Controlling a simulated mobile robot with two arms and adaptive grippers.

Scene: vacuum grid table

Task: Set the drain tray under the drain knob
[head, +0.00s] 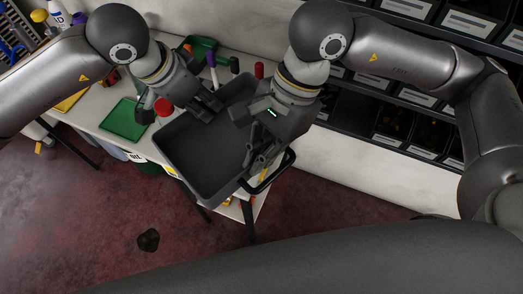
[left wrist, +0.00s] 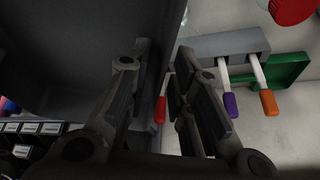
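The drain tray (head: 185,150) is a deep dark grey bin in the middle of the head view, over the table's front edge and the floor. My left gripper (head: 208,106) is at its far rim. In the left wrist view the left fingers (left wrist: 163,48) stand close together, one on each side of the tray wall (left wrist: 75,40). My right gripper (head: 260,160) is at the tray's right rim, by a black loop handle (head: 284,172). Its fingers appear closed on the rim, partly hidden by the hand. I cannot make out the drain knob in either view.
The white table (head: 88,113) holds a green tray (head: 126,119) and several tools. A grey holder with coloured handles (left wrist: 230,44) is close to the left fingers. Shelves with dark bins (head: 400,120) line the right wall. The red floor in front (head: 100,210) is mostly clear.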

